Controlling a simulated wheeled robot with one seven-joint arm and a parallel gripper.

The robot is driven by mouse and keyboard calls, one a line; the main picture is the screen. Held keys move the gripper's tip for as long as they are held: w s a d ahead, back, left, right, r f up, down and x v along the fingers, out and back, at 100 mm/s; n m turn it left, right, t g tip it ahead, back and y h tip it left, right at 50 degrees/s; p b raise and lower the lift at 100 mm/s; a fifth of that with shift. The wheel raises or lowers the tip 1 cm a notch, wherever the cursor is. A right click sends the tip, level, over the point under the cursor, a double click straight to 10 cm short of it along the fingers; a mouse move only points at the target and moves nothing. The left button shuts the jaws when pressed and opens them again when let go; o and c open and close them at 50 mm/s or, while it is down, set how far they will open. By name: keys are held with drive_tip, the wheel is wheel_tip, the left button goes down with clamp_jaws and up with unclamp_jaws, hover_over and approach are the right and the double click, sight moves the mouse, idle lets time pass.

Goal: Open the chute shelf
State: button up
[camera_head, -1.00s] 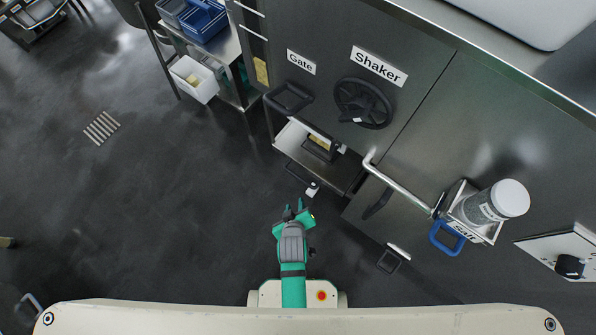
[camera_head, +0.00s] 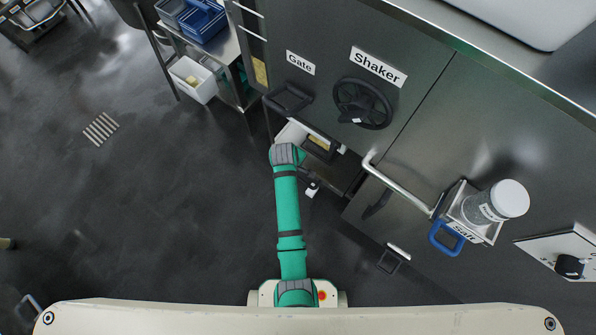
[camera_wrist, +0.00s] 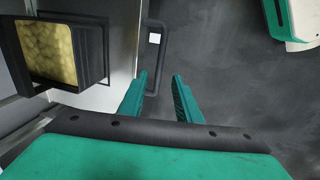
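The chute shelf (camera_head: 338,172) is a metal shelf jutting from the cabinet front under the Gate label, partly covered by my arm in the head view. Its bare pale surface (camera_wrist: 119,40) shows in the wrist view. A black loop handle (camera_wrist: 160,62) with a white tag lies along its outer edge. My gripper (camera_wrist: 159,84) is open, fingers apart, with the near end of the handle close to the left finger. I cannot tell whether they touch. In the head view my fingers are hidden by my arm.
A black bin of pale yellow pieces (camera_wrist: 50,50) is at the shelf's inner side. A black handwheel (camera_head: 362,103) and a black Gate handle (camera_head: 288,98) are above. A metal bar handle (camera_head: 398,187) and a salt jar (camera_head: 492,203) are to the right.

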drive_tip(key=f, duration=0.3)
drive_tip(key=w+f, duration=0.1)
drive_tip(key=f, duration=0.1)
drive_tip(key=d+f, duration=0.1)
drive_tip(key=f, duration=0.2)
drive_tip(key=shift+w+f, duration=0.15)
drive_tip(key=shift+f, duration=0.15)
clamp_jaws()
